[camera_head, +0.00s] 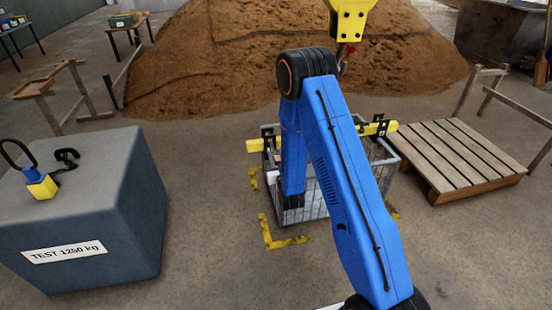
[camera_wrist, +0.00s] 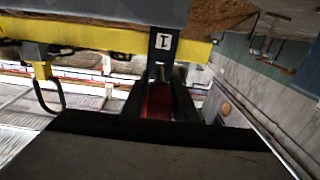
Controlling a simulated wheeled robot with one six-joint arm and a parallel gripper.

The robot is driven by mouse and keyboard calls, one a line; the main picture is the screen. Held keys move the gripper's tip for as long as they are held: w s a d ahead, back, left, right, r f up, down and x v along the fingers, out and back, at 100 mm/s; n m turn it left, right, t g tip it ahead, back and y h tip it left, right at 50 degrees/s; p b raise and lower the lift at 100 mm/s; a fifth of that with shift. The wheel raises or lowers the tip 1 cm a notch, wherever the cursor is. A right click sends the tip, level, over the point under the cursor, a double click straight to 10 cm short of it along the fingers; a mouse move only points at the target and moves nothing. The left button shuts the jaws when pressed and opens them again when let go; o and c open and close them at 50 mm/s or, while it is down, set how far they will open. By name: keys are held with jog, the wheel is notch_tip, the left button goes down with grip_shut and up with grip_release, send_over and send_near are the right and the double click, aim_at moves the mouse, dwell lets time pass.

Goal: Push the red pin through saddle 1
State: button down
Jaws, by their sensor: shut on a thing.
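In the wrist view my gripper (camera_wrist: 160,80) is shut on the red pin (camera_wrist: 158,103), which shows between the dark fingers. The fingers point at a dark saddle bearing the label "1" (camera_wrist: 163,42), on the yellow beam (camera_wrist: 90,33). The pin's far end is hidden, so I cannot tell whether it is in the saddle. In the head view the yellow beam (camera_head: 336,135) lies across a wire cage (camera_head: 317,205), with dark brackets near its ends. My arm hides the gripper and pin there.
In the head view a yellow hook block (camera_head: 350,18) hangs above. Floor left of the cage is clear.

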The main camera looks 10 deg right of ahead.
aim_at(272, 146)
jog(key=shift+w, duration=0.6)
jog(key=shift+w, duration=0.7)
jog(key=shift+w, duration=0.4)
jog(key=shift+w, duration=0.3)
jog(key=shift+w, duration=0.4)
jog(key=shift+w, duration=0.35)
jog(key=shift+w, duration=0.35)
jog(key=shift+w, duration=0.35)
jog(key=shift+w, duration=0.3)
